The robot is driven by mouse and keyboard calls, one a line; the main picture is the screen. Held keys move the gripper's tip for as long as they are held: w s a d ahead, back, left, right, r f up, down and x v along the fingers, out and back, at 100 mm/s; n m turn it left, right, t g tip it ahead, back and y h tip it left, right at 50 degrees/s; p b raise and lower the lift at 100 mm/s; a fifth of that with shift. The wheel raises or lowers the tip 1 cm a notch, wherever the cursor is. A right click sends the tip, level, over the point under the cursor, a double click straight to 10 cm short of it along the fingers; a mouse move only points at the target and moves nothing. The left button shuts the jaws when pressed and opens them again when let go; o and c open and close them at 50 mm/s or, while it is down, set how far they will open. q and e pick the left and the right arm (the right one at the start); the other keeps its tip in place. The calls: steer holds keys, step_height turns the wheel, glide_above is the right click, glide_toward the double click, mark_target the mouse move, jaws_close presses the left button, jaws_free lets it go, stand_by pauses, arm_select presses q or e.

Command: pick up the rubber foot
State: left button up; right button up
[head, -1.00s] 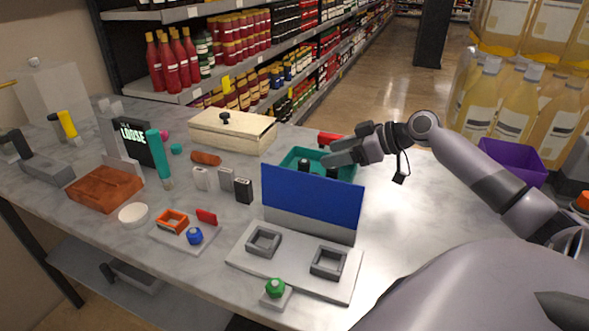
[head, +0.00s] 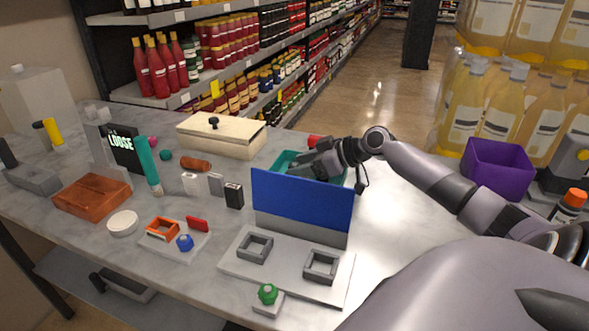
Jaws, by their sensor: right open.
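A teal tray (head: 279,161) sits behind an upright blue panel (head: 302,207), which hides its front part. My right gripper (head: 300,168) reaches in from the right and is low over the tray, with its fingers pointing left. The gripper is open. No rubber foot shows clearly now; the small black pieces seen in the tray earlier are hidden by the gripper and the panel. I cannot tell whether the fingers are around one. My left gripper is not in view.
A grey base plate with two square frames (head: 255,248) lies in front of the panel, near a green button (head: 267,293). A wooden box (head: 220,138) stands behind left. A purple bin (head: 497,168) is at right. Bare tabletop lies right of the panel.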

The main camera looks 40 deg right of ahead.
steer(key=shift+w+a+f, duration=0.1)
steer(key=shift+w+f, duration=0.05)
steer(key=shift+w, duration=0.1)
steer(key=c, duration=1.1)
step_height(320, 180, up, 20)
steer(key=shift+s+a+f+p, duration=0.1)
steer(key=shift+p, duration=0.5)
